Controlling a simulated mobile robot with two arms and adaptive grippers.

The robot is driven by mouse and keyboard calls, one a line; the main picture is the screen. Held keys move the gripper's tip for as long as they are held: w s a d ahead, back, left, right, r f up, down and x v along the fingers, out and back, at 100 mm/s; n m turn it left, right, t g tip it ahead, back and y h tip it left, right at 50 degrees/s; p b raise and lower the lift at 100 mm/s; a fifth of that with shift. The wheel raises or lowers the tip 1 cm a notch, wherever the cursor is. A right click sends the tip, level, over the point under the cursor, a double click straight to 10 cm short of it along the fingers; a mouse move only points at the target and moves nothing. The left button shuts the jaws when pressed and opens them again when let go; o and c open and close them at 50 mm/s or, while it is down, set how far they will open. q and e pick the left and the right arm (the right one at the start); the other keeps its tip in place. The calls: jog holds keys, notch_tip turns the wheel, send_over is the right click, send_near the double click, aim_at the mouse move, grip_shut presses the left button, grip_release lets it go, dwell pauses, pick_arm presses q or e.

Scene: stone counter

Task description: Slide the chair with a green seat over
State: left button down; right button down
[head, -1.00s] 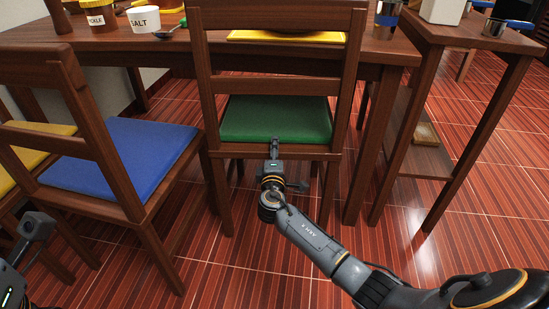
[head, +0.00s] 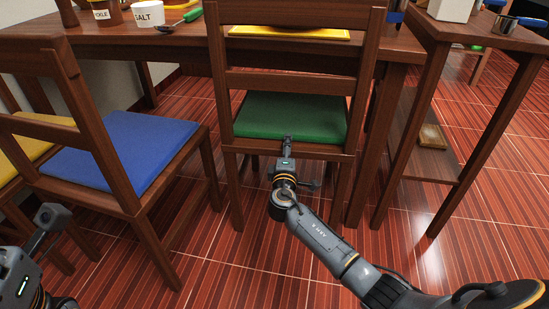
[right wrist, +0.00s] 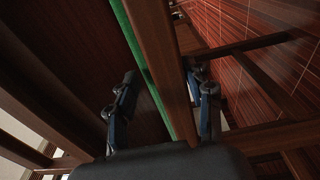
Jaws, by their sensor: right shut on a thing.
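The chair with the green seat (head: 291,117) stands upright at the table, its back toward me, in the middle of the head view. My right gripper (head: 287,146) is at the near edge of this seat. It is shut on the chair's wooden front-facing seat rail. In the right wrist view the wooden rail (right wrist: 160,50) and a strip of green seat (right wrist: 138,45) lie between the two fingers (right wrist: 163,95). My left gripper (head: 50,218) is at the lower left, away from this chair; its finger opening cannot be made out.
A chair with a blue seat (head: 122,150) stands to the left, with a yellow-seated chair (head: 28,150) beyond it. The wooden table (head: 180,42) is behind. A side table with a shelf (head: 425,160) stands close on the right. Red tiled floor (head: 190,255) is open in front.

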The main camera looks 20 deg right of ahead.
jog(key=shift+w+a+f, duration=0.1)
jog(key=shift+w+a, duration=0.05)
jog(key=shift+a, duration=0.1)
jog(key=c, duration=0.6)
grip_release()
jog(key=shift+o, duration=0.8)
jog(key=shift+f, duration=0.2)
